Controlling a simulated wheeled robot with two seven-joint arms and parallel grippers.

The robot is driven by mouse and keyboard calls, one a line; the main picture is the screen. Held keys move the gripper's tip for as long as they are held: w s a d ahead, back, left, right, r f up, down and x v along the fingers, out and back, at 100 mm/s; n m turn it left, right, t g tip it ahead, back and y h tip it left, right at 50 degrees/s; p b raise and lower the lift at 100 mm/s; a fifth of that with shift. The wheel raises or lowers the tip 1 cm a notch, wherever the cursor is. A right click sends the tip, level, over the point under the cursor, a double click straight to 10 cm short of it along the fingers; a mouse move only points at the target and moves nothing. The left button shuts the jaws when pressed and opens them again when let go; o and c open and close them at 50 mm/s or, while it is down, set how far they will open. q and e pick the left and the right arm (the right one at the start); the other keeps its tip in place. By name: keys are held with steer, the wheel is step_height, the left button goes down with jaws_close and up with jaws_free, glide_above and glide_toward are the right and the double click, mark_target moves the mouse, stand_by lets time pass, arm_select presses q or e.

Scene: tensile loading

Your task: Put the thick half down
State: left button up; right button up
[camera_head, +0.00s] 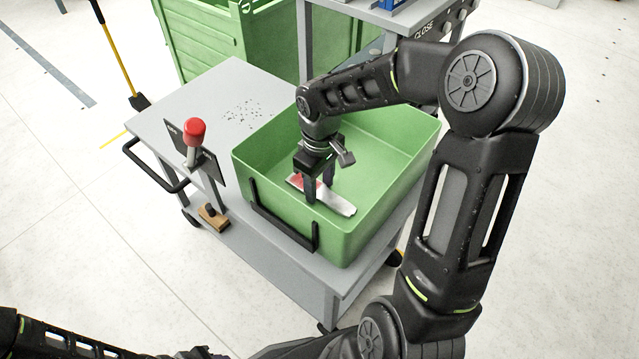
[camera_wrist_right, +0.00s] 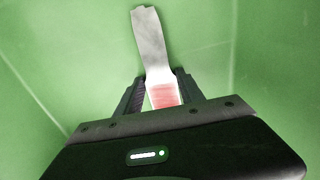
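The thick half (camera_head: 336,204) is a flat silver metal piece with a red end. My right gripper (camera_head: 320,196) reaches down into the green bin (camera_head: 385,207), with its fingers around the red end. In the right wrist view the piece (camera_wrist_right: 152,45) runs up from between the fingers of the right gripper (camera_wrist_right: 163,93), its red part between them and its silver end pointing away. I cannot tell whether the fingers press on it or whether the piece touches the bin floor. My left arm shows at the bottom left of the head view; its gripper is not clearly seen.
The bin stands on a grey cart (camera_head: 237,85) with a dark handle at its left. A red-knobbed lever (camera_head: 195,132) stands on the cart's left side. Dark specks lie on the cart top. A larger green crate (camera_head: 205,40) is behind. The bin's right part is empty.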

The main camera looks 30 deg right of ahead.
mark_target(320, 191)
steer(key=o, duration=0.5)
steer(key=shift+c, duration=0.2)
step_height(320, 191, up, 12)
steer(key=p, duration=0.3)
steer(key=shift+r, duration=0.15)
stand_by(0.3)
